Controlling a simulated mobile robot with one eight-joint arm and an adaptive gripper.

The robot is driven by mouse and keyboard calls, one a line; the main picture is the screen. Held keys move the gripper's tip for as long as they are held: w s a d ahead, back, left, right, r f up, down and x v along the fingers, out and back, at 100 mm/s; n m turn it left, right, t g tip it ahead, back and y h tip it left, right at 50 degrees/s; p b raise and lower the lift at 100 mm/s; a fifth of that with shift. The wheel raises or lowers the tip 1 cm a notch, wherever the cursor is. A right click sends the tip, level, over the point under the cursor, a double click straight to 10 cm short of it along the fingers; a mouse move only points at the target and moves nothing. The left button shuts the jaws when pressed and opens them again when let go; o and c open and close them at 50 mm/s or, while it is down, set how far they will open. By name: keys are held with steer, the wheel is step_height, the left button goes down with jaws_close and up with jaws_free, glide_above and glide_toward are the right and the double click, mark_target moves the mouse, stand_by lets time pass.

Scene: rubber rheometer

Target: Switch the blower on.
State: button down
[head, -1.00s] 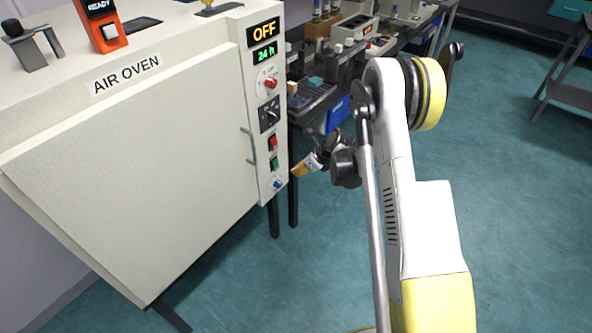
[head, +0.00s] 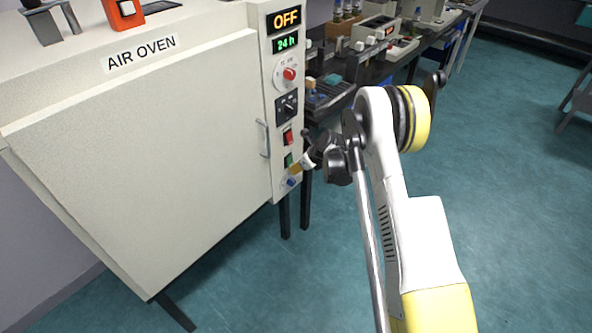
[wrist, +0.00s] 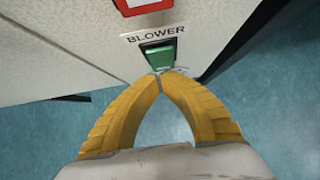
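The blower switch is a green rocker under the label BLOWER in the wrist view (wrist: 159,57). In the head view the green switch (head: 288,160) sits low on the oven's control column, partly beside my gripper. My gripper (wrist: 159,73) has its two yellow fingertips together, with nothing between them. The tips are at the lower edge of the green switch; I cannot tell whether they touch it. In the head view my gripper (head: 297,168) is at the column's lower front. The air oven (head: 150,120) has its door closed and its display (head: 286,19) reads OFF.
Above the green switch is a red switch (head: 287,137), and below it a blue knob (head: 292,182). A door handle (head: 263,139) stands out left of the column. A bench with instruments (head: 385,45) is behind.

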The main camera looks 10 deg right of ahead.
steer(key=shift+w+a+f+t+y, duration=0.35)
steer(key=shift+w+t+y, duration=0.1)
steer(key=shift+t, duration=0.15)
steer(key=shift+r, duration=0.2)
